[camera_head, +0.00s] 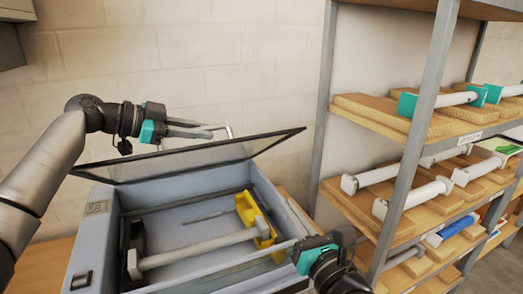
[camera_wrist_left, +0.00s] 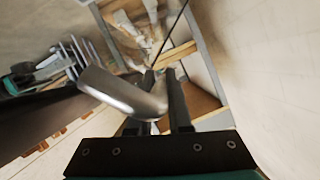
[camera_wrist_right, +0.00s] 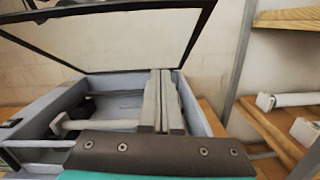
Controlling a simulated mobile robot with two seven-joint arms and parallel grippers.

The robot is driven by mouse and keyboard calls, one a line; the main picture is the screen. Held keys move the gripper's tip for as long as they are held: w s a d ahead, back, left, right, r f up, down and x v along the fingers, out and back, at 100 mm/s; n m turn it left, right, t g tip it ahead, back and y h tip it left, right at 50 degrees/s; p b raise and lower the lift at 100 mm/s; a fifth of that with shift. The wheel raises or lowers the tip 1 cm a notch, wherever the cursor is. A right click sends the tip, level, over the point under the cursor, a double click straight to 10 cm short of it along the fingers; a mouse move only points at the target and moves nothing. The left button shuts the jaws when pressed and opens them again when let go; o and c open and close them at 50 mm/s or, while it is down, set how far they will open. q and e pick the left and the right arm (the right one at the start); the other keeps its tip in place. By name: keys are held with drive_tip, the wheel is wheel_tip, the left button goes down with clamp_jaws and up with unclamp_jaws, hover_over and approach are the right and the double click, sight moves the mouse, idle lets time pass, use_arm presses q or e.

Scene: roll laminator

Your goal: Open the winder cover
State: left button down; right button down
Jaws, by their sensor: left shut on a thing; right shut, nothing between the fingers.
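The winder cover (camera_head: 200,158) is a clear panel in a dark frame, raised and tilted up above the grey winder box (camera_head: 92,240). It also shows raised in the right wrist view (camera_wrist_right: 125,42). My left gripper (camera_head: 211,132) is shut on the cover's metal handle (camera_head: 229,130); the bent silver bar of the handle crosses the fingers in the left wrist view (camera_wrist_left: 125,95). My right gripper (camera_head: 298,246) is at the box's front right corner, partly hidden by its own wrist. In the right wrist view its fingers (camera_wrist_right: 163,78) are together and empty.
Inside the box lie a white roller (camera_head: 200,249) and a yellow bracket (camera_head: 249,212). A shelf rack (camera_head: 413,130) with rollers on wooden boards stands close on the right. A brick wall (camera_head: 200,60) is behind the box.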

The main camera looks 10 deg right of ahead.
use_arm(q)
drive_tip(key=shift+f, duration=0.1)
use_arm(e)
wheel_tip(320, 180, up, 3)
drive_tip(key=s+n+y, duration=0.1)
drive_tip(key=n, duration=0.1)
approach(255, 140)
wheel_tip(255, 140, down, 3)
drive_tip(key=w+a, duration=0.1)
drive_tip(key=w, duration=0.2)
drive_tip(key=shift+t, duration=0.4)
drive_tip(key=shift+w+a+r, duration=0.2)
drive_tip(key=shift+w+r, duration=0.15)
drive_tip(key=shift+r, duration=0.25)
drive_tip(key=shift+w+a+r, duration=0.15)
drive_tip(key=shift+w+r, duration=0.2)
drive_tip(key=shift+r, duration=0.25)
drive_tip(key=shift+w+a+r, duration=0.2)
drive_tip(key=shift+w+r, duration=0.15)
drive_tip(key=shift+r, duration=0.25)
drive_tip(key=shift+r, duration=0.1)
